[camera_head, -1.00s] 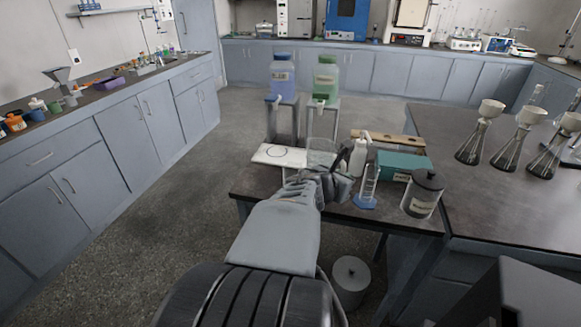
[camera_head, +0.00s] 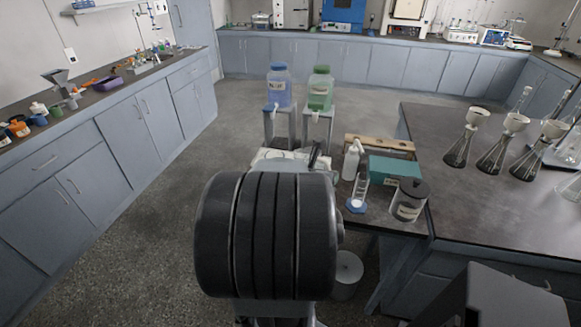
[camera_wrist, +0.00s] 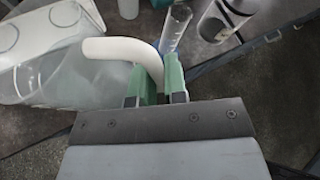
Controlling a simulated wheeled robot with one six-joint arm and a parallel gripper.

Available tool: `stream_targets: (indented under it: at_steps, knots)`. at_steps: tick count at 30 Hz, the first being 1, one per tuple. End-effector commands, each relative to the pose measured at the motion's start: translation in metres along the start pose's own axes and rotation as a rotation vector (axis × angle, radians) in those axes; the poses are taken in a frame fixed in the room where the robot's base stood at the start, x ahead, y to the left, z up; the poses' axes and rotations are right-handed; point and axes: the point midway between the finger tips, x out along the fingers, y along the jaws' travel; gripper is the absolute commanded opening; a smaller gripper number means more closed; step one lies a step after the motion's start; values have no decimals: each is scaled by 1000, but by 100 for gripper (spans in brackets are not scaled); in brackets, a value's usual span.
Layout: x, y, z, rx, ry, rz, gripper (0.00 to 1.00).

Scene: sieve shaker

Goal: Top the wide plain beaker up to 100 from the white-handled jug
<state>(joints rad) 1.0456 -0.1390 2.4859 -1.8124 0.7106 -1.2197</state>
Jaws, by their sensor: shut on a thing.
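In the wrist view my gripper (camera_wrist: 157,95) is shut on the white handle (camera_wrist: 115,48) of a clear jug (camera_wrist: 55,75). The green-lined fingers sit on either side of the handle's right end. The jug's clear body lies to the left of the fingers and is partly cut by the handle. Its liquid level cannot be made out. In the head view my own arm hides the gripper and the jug. I cannot pick out the wide plain beaker in either current view.
A white slab (camera_head: 262,155) lies at the bench's left end. A white wash bottle (camera_head: 351,160), a measuring cylinder (camera_head: 360,188) with a blue base, a teal box (camera_head: 390,171) and a dark-lidded jar (camera_head: 408,203) crowd the right side. Carboys on stands (camera_head: 279,88) (camera_head: 320,88) stand behind.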

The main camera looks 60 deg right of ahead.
Motion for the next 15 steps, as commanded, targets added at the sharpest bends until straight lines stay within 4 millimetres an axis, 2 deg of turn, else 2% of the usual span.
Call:
stream_targets:
  at_steps: [1, 10, 13, 15]
  knots:
    - [-4, 0, 9, -23, 5, -7, 0]
    - [0, 16, 8, -160, 35, -64, 0]
    - [-3, 19, 19, -205, 42, -82, 0]
    - [-3, 22, 19, -225, 49, -92, 0]
